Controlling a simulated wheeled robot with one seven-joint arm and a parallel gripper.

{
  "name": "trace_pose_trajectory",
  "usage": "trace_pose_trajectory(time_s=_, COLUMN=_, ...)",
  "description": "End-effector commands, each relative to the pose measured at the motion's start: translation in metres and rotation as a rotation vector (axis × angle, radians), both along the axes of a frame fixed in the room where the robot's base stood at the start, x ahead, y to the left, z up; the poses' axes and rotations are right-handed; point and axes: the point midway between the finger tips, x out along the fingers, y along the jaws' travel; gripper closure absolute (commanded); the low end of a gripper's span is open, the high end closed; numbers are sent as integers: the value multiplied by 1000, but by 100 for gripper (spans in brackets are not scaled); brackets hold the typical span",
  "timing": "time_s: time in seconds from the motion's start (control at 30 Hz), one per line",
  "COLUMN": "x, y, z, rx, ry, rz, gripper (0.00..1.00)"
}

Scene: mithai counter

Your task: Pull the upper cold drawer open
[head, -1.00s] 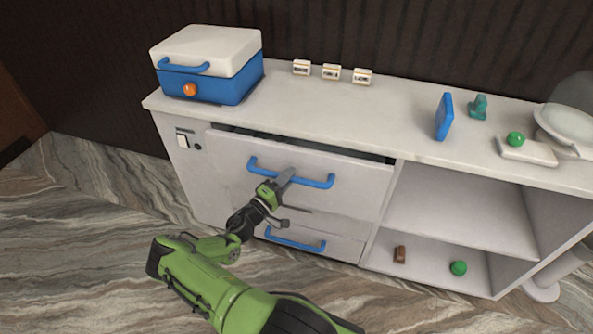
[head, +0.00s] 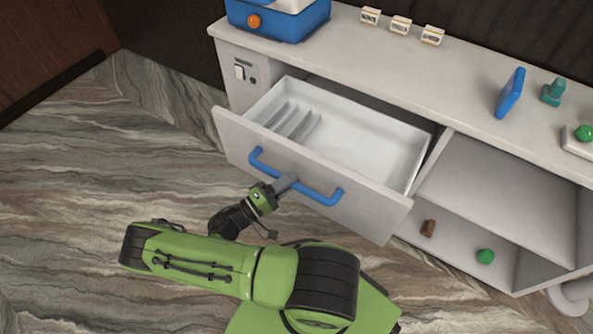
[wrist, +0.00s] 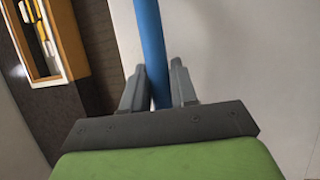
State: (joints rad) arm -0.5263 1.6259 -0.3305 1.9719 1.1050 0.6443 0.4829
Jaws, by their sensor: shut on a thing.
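The upper cold drawer (head: 240,145) stands well out from the counter in the head view. Its white inside (head: 375,150) shows, with several thin dividers at the left end and the rest bare. Its blue bar handle (head: 322,196) runs across the front panel. My gripper (head: 290,183) is shut on this handle near its middle. In the wrist view the blue handle (wrist: 151,45) passes between the two grey fingers of my gripper (wrist: 160,88). The lower drawer is hidden behind the open one and my arm.
A blue and white box (head: 280,22) with an orange knob stands on the counter (head: 420,75), by several small labels (head: 400,25) and a blue upright block (head: 510,93). Floor at left is clear.

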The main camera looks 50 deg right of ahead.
Motion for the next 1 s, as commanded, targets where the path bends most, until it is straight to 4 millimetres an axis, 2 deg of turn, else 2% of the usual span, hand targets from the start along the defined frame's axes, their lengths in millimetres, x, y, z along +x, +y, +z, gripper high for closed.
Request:
trace_pose_trajectory(time_s=0.4, x=0, y=4, z=-1, rx=4, ry=0, rz=0, gripper=100)
trace_pose_trajectory(time_s=0.43, x=0, y=4, z=-1, rx=4, ry=0, rz=0, gripper=69)
trace_pose_trajectory(time_s=0.57, x=0, y=4, z=-1, rx=3, ry=0, rz=0, gripper=52)
trace_pose_trajectory(time_s=1.0, x=1, y=8, z=-1, rx=2, ry=-1, rz=2, gripper=52)
